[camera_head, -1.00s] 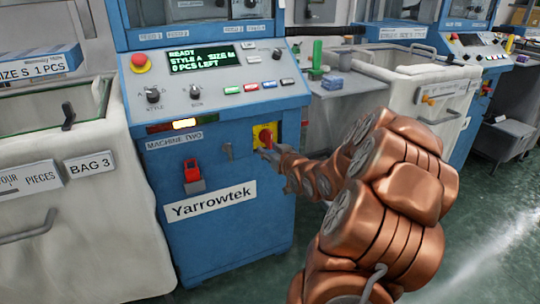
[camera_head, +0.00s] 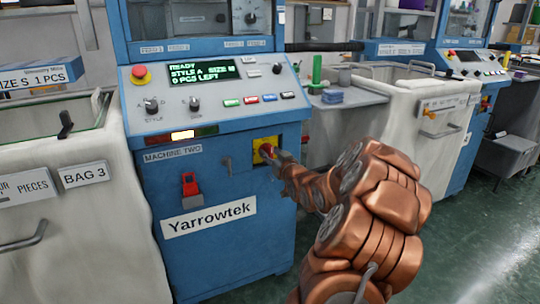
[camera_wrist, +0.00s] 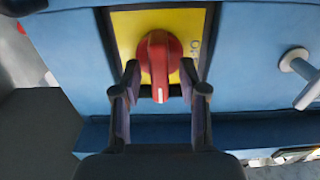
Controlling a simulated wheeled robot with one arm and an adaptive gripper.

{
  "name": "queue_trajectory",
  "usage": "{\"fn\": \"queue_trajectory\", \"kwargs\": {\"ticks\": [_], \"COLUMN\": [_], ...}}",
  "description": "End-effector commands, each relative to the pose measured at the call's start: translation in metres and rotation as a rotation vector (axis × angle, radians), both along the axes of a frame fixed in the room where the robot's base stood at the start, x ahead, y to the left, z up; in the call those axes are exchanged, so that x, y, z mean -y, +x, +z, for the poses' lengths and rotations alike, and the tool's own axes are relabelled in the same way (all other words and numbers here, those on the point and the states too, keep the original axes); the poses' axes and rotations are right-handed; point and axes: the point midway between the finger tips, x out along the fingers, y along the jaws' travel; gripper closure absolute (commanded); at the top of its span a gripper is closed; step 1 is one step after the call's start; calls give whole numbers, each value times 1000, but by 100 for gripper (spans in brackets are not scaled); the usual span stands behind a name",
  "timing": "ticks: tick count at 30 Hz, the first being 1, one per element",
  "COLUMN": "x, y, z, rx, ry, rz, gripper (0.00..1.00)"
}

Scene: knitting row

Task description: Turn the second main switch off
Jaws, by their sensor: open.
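The main switch of machine two is a red rotary knob on a yellow plate (camera_head: 258,158), low on the right of the blue cabinet's front. In the wrist view the red knob (camera_wrist: 160,62) has a white mark at its lower end, and small lettering shows at the right of its yellow plate (camera_wrist: 130,30). My gripper (camera_wrist: 160,88) is open, with one finger on each side of the knob's lower part. Whether the fingers touch it cannot be told. In the head view my gripper (camera_head: 277,156) is at the switch and partly covers it.
Machine two's panel (camera_head: 210,85) has a lit display reading READY, 0 PCS LEFT, and a red emergency button (camera_head: 139,73). A red padlock-like part (camera_head: 190,184) hangs left of the switch. A white bin (camera_head: 75,220) stands left, another bin (camera_head: 410,130) right. A grey lever (camera_wrist: 300,75) is beside the plate.

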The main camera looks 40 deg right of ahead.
Motion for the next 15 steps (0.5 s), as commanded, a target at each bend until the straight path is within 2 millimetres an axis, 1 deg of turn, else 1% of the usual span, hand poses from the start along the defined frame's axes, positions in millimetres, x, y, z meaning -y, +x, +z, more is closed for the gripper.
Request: {"fn": "queue_trajectory", "kwargs": {"ticks": [4,13,14,15], "x": [2,2,2,3], "y": [6,7,7,7], "z": [0,1,1,1], "rx": [1,1,1,2], "ry": [0,0,0,-1], "rz": [0,0,0,0], "gripper": [57,57,59,64]}}
